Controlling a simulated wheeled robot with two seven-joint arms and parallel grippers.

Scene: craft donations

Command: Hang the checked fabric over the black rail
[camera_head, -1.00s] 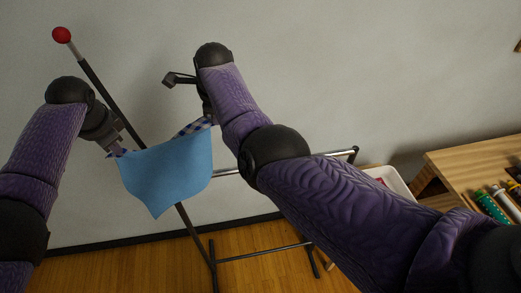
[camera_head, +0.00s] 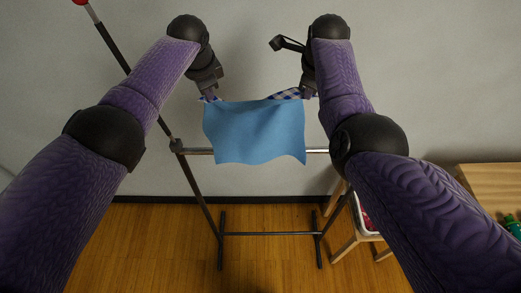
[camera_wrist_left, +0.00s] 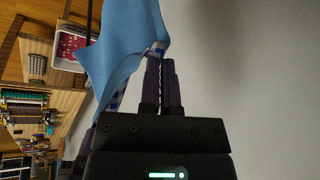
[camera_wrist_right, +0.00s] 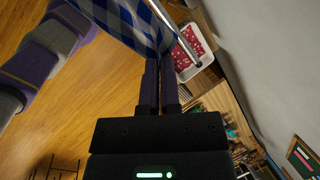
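The checked fabric (camera_head: 255,132) hangs spread between my grippers, plain blue side toward the head camera, with blue-and-white check showing along its top edge. My left gripper (camera_head: 212,95) is shut on its upper left corner; my right gripper (camera_head: 307,94) is shut on its upper right corner. The fabric also shows in the left wrist view (camera_wrist_left: 120,45) and, checked side out, in the right wrist view (camera_wrist_right: 125,18). The rail (camera_head: 198,151) looks silver-grey on a black stand. In the head view the fabric's lower part covers its middle; whether they touch I cannot tell.
A dark diagonal pole (camera_head: 113,47) with a red tip rises at the left of the rail. A wooden stool (camera_head: 343,238) with a white tray of red contents (camera_wrist_right: 188,62) stands at the right. A wooden table (camera_head: 490,188) is farther right. The grey wall is behind.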

